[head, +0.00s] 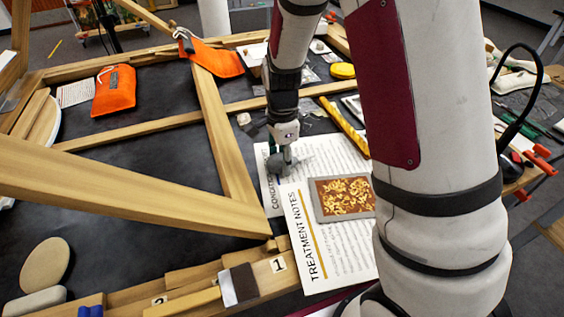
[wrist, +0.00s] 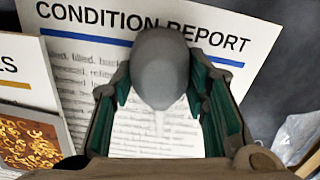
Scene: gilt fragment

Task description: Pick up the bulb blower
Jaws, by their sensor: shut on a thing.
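The bulb blower is a grey rounded bulb (wrist: 163,70) with a pale narrow nozzle pointing toward my gripper in the wrist view. My gripper (wrist: 160,105) has its green-padded fingers on both sides of the bulb blower and is shut on it. In the head view my gripper (head: 281,158) is low over the printed sheets, and the grey bulb blower (head: 274,166) shows small at its fingertips, partly hidden. The condition report sheet (wrist: 75,100) lies beneath it. I cannot tell whether the bulb touches the sheet.
The treatment notes sheet (head: 306,240) with a gilt-pattern picture lies just in front. A wooden frame (head: 215,130) spans the left of the table. A yellow rod (head: 343,125) lies to the right of my gripper.

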